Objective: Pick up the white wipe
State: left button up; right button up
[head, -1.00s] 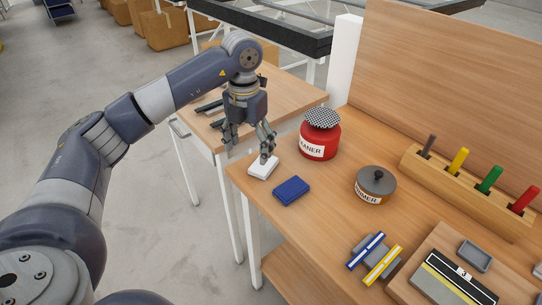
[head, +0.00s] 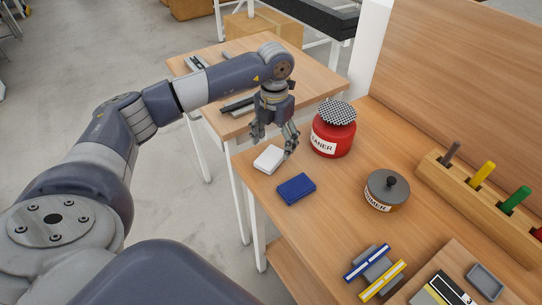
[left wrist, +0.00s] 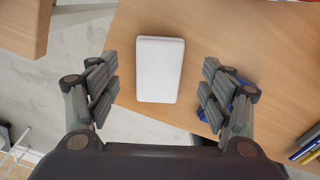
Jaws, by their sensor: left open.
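The white wipe (head: 269,159) lies flat near the left corner of the wooden bench. In the left wrist view the white wipe (left wrist: 160,69) is in the middle, ahead of the fingers and between their lines. My left gripper (head: 273,146) is above the wipe, pointing down. Its fingers (left wrist: 160,90) are spread wide, with nothing between them gripped. The right gripper is not in view.
A blue block (head: 296,189) lies close beside the wipe. A red cleaner jar (head: 331,138) stands just right of the gripper. A grey-lidded primer pot (head: 386,190) and a peg rack (head: 480,195) are farther right. A second table (head: 222,123) is behind.

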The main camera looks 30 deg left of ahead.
aim_at(275, 152)
pick_arm(q)
jog(key=f, duration=0.3)
jog(key=shift+w+a+f+p, duration=0.1)
jog(key=shift+w+f+p, duration=0.15)
jog(key=shift+p, duration=0.15)
jog(key=c, duration=1)
jog(key=shift+o, duration=0.2)
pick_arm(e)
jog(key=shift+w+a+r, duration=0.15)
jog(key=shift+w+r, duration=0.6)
pick_arm(q)
jog(key=shift+r, duration=0.2)
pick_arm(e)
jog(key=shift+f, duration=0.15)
